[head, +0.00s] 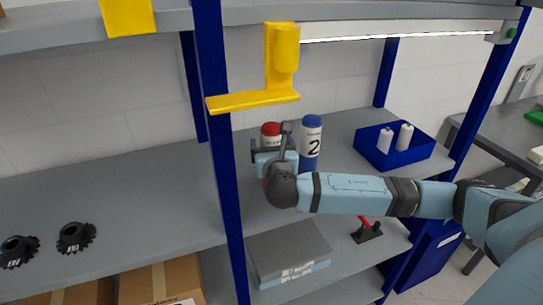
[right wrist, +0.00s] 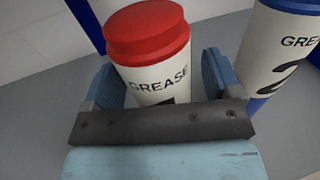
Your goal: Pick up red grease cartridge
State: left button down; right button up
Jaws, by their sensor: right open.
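The red grease cartridge (head: 270,129) stands on the grey shelf, white with a red cap; its lower part is hidden behind my right arm in the head view. In the right wrist view the red grease cartridge (right wrist: 150,60) stands between the two fingers of my right gripper (right wrist: 160,85). The right gripper (head: 268,152) is open around it, with a finger on each side; I cannot tell whether either touches it. The blue grease cartridge (head: 310,140), marked 2, stands just to the right and also shows in the right wrist view (right wrist: 275,50). My left gripper is out of view.
A blue bin (head: 408,157) with two white bottles stands right on the shelf. A yellow bracket (head: 265,85) hangs at the blue upright (head: 218,130). Two black gears (head: 75,237) lie at left. A grey box (head: 288,250) is on the lower shelf. The shelf's left middle is clear.

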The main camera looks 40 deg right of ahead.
jog(key=shift+c, duration=0.3)
jog(key=shift+w, duration=0.1)
jog(key=c, duration=1.2)
